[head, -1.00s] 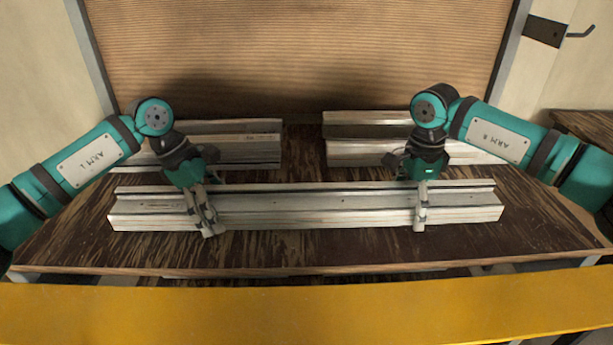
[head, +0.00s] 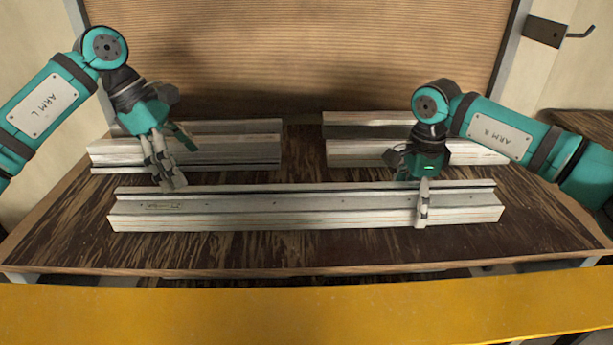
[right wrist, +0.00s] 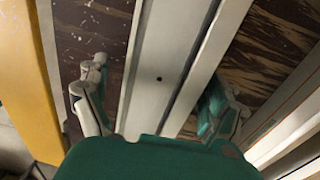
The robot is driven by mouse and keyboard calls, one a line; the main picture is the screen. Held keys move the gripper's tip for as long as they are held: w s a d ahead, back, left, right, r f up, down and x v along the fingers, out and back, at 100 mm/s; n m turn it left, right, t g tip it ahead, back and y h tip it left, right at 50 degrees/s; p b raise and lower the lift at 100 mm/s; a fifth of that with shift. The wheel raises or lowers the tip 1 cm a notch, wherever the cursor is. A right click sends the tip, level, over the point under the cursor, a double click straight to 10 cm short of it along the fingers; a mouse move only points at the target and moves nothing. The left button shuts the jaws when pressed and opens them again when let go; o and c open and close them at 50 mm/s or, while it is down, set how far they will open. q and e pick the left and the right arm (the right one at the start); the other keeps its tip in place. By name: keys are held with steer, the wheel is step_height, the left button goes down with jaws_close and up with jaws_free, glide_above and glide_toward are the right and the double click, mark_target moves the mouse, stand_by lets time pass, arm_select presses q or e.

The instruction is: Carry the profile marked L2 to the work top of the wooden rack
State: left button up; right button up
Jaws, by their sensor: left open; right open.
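A long, pale metal profile (head: 300,212) lies along the front of the dark wooden work top (head: 290,250). It has a small label near its left end that I cannot read, so I cannot confirm the mark L2. My right gripper (head: 416,198) is open and straddles this profile near its right end. In the right wrist view, the profile (right wrist: 162,60) runs between the fingers, one on each side, with gaps visible. My left gripper (head: 176,168) is open and empty, raised above and behind the profile's left end.
Shorter profiles lie behind, a group at the left (head: 225,150) and a group at the right (head: 350,153). A ribbed brown panel (head: 300,50) closes the back. A yellow bar (head: 300,310) crosses the front. Bare work top shows before the long profile.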

step_height(320, 180, up, 11)
stand_by(0.3)
steer(key=shift+r, duration=0.1)
